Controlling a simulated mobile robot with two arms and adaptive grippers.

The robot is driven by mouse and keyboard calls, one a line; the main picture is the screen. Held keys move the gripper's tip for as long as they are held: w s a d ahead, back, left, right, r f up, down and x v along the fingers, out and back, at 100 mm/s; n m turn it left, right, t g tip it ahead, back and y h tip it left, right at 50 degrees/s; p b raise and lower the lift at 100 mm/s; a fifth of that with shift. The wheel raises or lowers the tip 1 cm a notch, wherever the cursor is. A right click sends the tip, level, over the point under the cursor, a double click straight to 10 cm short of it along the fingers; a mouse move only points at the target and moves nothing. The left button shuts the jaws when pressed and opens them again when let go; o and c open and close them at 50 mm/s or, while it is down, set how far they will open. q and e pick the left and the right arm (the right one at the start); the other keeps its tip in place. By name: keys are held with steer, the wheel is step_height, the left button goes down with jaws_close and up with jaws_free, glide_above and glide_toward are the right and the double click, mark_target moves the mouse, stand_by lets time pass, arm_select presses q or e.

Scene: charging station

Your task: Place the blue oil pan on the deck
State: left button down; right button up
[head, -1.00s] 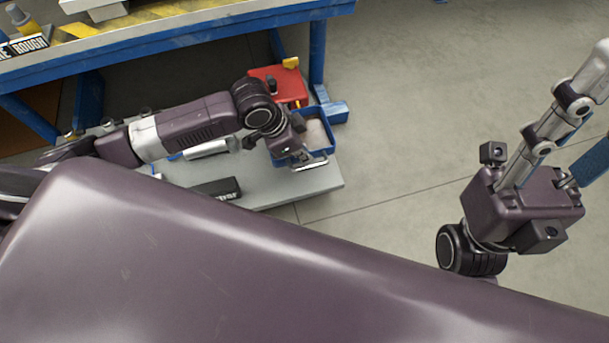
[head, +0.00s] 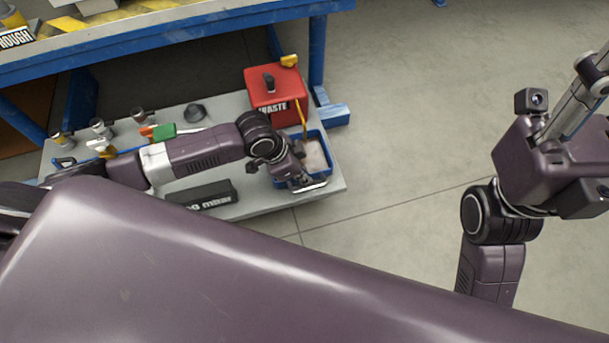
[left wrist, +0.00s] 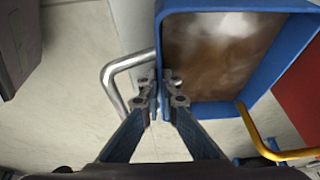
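The blue oil pan (head: 326,153), with brownish contents, is at the right end of the grey deck (head: 250,205), beside the red waste box. I cannot tell whether its underside touches the deck. My left gripper (head: 298,181) is at its near side, by the metal handle (head: 314,186). In the left wrist view the pan (left wrist: 237,5) shows from above, with its handle (left wrist: 112,80) sticking out left.
The red waste box (head: 270,102) stands behind the pan, with a yellow rod (head: 302,118) beside it. A black labelled box (head: 200,194) and several small tools lie further left on the deck. A blue workbench (head: 190,48) stands behind. The floor at the right is clear.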

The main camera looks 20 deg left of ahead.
arm_select(q)
steer(key=c, duration=2.7)
jaws_free()
steer(key=shift+f, duration=0.15)
steer(key=o, duration=0.5)
steer(key=shift+o, duration=0.2)
